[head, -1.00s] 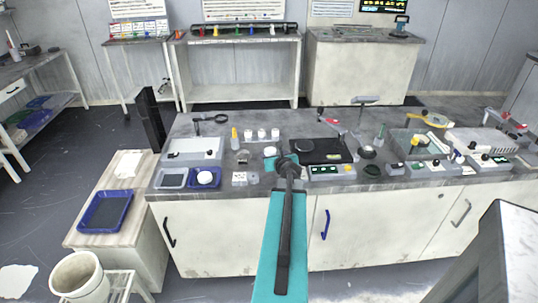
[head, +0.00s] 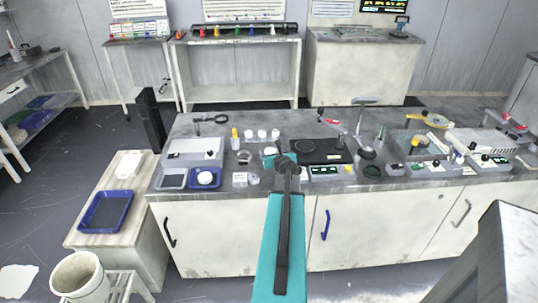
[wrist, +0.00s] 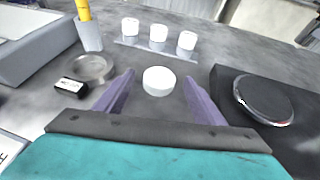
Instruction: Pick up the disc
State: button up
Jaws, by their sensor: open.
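A small white round piece (wrist: 158,81) sits on the grey bench between the tips of my gripper (wrist: 160,79) in the wrist view. The purple fingers are apart, with a gap on each side of it; they hold nothing. Its top also shows just beyond my arm's end in the head view (head: 270,151). A dark, shiny disc (wrist: 264,100) lies on a black plate (wrist: 226,82) right of the fingers. I cannot tell by looks which of these two is the disc. In the head view my arm's end hides most of the gripper.
Three white pots (wrist: 158,33) stand in a row beyond. A grey holder with a yellow stick (wrist: 88,32), a clear dish (wrist: 91,68) and a small black block (wrist: 70,87) are at left. Blue trays (head: 205,180) and boxed instruments (head: 437,169) crowd the bench.

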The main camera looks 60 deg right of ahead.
jog(key=shift+w+d+f, duration=0.2)
jog(key=shift+w+d, duration=0.15)
dwell(0.4)
jog(key=c, duration=1.2)
jog(key=shift+r, duration=0.1)
notch_tip(320, 180, up, 10)
jog(key=shift+f+p, duration=0.1)
jog(key=shift+p, duration=0.95)
